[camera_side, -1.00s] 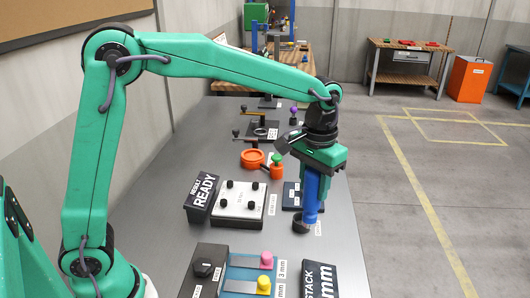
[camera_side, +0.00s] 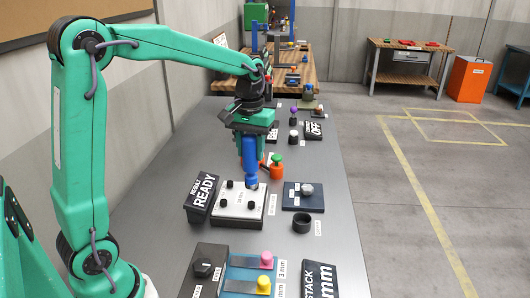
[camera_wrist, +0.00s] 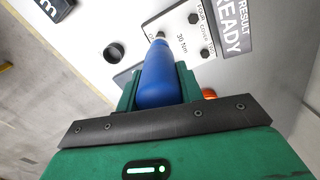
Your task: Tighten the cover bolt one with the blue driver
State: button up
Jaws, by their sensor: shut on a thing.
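My gripper (camera_side: 250,140) is shut on the blue driver (camera_side: 250,160), which hangs nearly upright, tip down. The driver (camera_wrist: 157,75) also shows between the jaws in the wrist view. In the wrist view two bolts (camera_wrist: 205,53) are clear beside the driver. I cannot read which is bolt one.
An empty dark round holder (camera_side: 301,223) stands right of the plate. A dark blue block with a grey knob (camera_side: 307,190) is beside it. The READY sign (camera_side: 202,190) stands left of the plate, and an orange part with a green knob (camera_side: 276,165) behind it.

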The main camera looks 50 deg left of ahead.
aim_at(251, 172)
jog(key=shift+a, duration=0.1)
dwell(0.3)
jog(key=shift+f, duration=2.75)
jog(key=shift+f, duration=1.1)
dwell(2.4)
jog(key=shift+r, duration=2.5)
